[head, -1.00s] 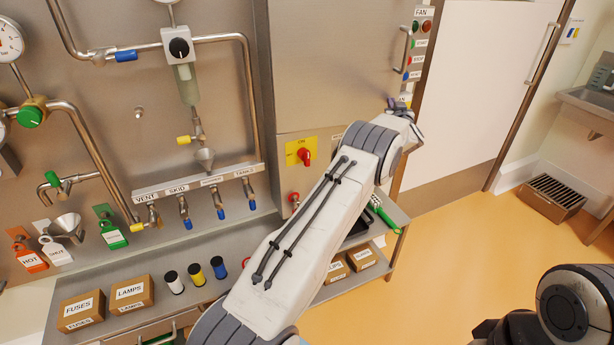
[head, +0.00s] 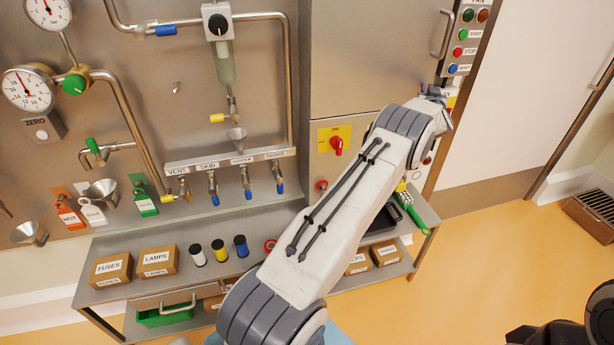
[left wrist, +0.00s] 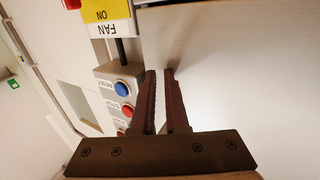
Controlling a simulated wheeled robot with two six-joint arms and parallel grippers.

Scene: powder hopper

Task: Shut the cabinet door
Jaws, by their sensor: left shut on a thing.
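The steel cabinet door (head: 370,50) is the plain upper panel in the head view, with a bar handle (head: 445,33) near its right edge. I cannot tell whether it stands slightly ajar. My left gripper (left wrist: 160,78) points at a pale plain surface (left wrist: 235,70), likely the cabinet front, beside the fan button panel. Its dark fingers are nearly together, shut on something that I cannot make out. In the head view my left wrist hides the door's lower right corner. My right gripper is out of view.
The fan panel (head: 466,45) with buttons stands right of the door. A red switch on a yellow plate (head: 336,146) is below it. A steel bench (head: 225,295) with boxes and small jars runs along the front. Orange floor (head: 480,290) is free at the right.

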